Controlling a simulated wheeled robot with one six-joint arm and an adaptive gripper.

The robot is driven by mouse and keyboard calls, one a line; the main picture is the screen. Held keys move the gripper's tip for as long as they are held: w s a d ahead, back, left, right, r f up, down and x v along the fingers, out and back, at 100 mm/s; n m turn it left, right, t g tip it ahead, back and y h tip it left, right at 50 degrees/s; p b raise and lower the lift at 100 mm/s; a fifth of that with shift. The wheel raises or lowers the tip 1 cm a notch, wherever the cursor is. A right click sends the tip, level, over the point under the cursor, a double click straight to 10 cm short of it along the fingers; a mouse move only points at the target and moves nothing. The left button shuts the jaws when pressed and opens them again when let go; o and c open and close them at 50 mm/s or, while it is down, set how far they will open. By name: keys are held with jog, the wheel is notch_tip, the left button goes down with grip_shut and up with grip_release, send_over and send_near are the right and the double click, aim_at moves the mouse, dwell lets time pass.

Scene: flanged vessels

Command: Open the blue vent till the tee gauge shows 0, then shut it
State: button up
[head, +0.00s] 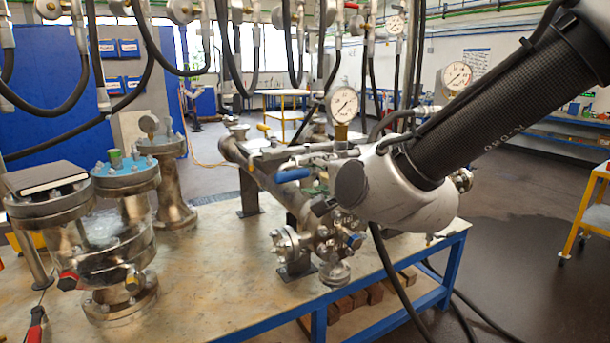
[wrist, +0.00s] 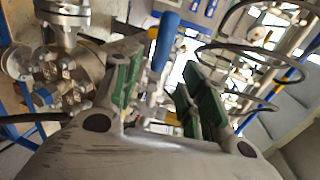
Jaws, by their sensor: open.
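A blue lever handle (head: 292,175) sits on the pipework at mid-bench in the head view. It shows upright in the wrist view (wrist: 166,40), between my finger lines; I cannot tell its depth from them. A smaller blue part (head: 355,241) is on the lower fittings, also in the wrist view (wrist: 42,98). Which is the vent is not clear. A round dial gauge (head: 342,103) stands above the pipe; its reading is too small to tell. My gripper (wrist: 160,75) is open with green pads and nothing held. My wrist largely hides it in the head view.
A second gauge (head: 457,76) is behind my arm. Black hoses (head: 235,50) hang above the bench. Bare bench top (head: 215,270) lies between vessels and pipework.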

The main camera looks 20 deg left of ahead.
jog(key=v, duration=0.5)
jog(key=shift+s+d, duration=0.15)
jog(key=s+d+f+n+g+h, duration=0.2)
jog(key=s+d+f+n+g, duration=0.15)
jog(key=f+n, duration=0.2)
jog(key=s+d+f+n+g+h, duration=0.2)
jog(key=s+f+n+g, duration=0.2)
jog(key=f+n, duration=0.15)
jog(key=s+d+r+m+h, duration=0.1)
jog(key=d+r+h, duration=0.1)
jog(key=d, duration=1.3)
jog(key=s+d+r+m+t+h, duration=0.1)
jog(key=d+r+h, duration=0.1)
jog(key=d, duration=1.3)
jog(key=s+d+r+h, duration=0.1)
jog(key=d+h, duration=0.3)
jog(key=d, duration=1.1)
jog(key=shift+d+r+m, duration=0.25)
jog(key=shift+r+m, duration=0.15)
jog(key=shift+r, duration=0.3)
jog(key=shift+w+t, duration=0.1)
jog(key=shift+t, duration=0.15)
